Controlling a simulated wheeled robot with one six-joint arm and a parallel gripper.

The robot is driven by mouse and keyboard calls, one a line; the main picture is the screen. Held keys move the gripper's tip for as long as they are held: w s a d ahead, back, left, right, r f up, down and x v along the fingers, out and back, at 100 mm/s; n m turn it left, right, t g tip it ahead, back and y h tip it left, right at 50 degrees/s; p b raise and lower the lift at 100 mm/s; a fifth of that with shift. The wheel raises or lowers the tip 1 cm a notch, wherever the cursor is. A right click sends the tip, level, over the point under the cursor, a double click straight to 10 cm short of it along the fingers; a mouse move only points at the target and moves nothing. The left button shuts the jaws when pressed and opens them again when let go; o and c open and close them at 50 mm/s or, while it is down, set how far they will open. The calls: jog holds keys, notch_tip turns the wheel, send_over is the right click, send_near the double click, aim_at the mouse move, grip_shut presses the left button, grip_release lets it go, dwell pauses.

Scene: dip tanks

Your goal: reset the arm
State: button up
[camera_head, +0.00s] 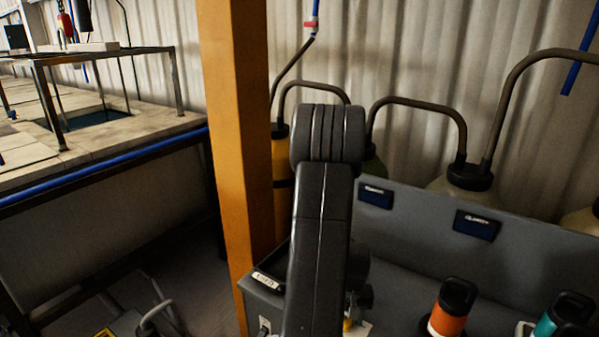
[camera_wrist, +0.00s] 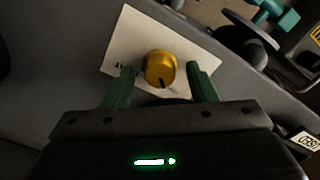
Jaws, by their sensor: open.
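My gripper (camera_wrist: 160,88) shows in the wrist view with its two green fingers apart. A round yellow knob (camera_wrist: 160,67) with a dark mark sits on a pale plate (camera_wrist: 125,42) on a grey panel. The knob lies between or just beyond the fingertips; I cannot tell whether they touch it. In the head view my dark arm stands upright in the middle and hides most of the knob and my gripper.
An orange post (camera_head: 234,150) stands left of my arm. A grey bench (camera_head: 400,265) on the right holds an orange bottle (camera_head: 449,312) and a teal bottle (camera_head: 562,318). Tanks with bent pipes (camera_head: 468,180) stand behind. A tiled table (camera_head: 95,148) is at left.

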jog(key=m+p, duration=0.4)
jog(key=m, duration=0.1)
jog(key=shift+r, duration=0.15)
jog(key=shift+m+p, duration=0.45)
jog(key=shift+m, duration=0.35)
